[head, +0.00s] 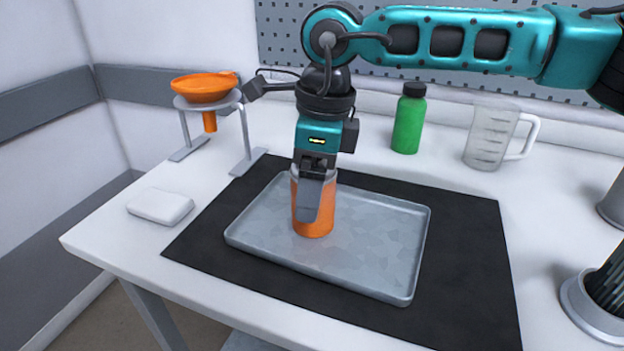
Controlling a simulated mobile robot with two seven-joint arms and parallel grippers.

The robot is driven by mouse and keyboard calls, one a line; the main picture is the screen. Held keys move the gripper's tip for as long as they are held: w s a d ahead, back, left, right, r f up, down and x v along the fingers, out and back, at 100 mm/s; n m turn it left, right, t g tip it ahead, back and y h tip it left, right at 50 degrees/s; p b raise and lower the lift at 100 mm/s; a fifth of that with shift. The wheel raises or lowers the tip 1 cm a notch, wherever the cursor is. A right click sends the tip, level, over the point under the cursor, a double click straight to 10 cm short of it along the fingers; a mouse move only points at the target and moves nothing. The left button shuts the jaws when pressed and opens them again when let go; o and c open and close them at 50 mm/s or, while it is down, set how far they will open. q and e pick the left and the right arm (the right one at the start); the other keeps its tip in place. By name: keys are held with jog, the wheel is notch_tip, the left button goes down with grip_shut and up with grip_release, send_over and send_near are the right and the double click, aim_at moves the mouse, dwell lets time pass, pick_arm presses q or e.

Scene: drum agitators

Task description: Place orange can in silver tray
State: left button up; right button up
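The orange can (325,215) stands upright within the left half of the silver tray (375,265), with its base at or very near the tray floor. I cannot tell for certain whether it touches. My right gripper (312,205) points straight down over the can, with one finger in front of its side; the other finger is hidden behind it. The gripper appears shut on the can. The tray lies flat on a black mat (465,270). My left gripper is not in view.
An orange funnel (205,88) sits in a metal stand at the back left. A white block (160,206) lies at the left. A green bottle (408,125) and a clear measuring jug (490,138) stand at the back. Metal cylindrical parts (590,310) are at the right edge.

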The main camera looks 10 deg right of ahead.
jog(key=shift+o, duration=0.3)
jog(key=shift+r, duration=0.15)
jog(key=shift+r, duration=0.25)
jog(key=r, duration=0.3)
jog(key=d+r+p, duration=0.1)
jog(key=r, duration=0.7)
jog(key=shift+s+d+r+p, duration=0.15)
jog(key=shift+s+r+p, duration=0.1)
jog(key=shift+p, duration=0.15)
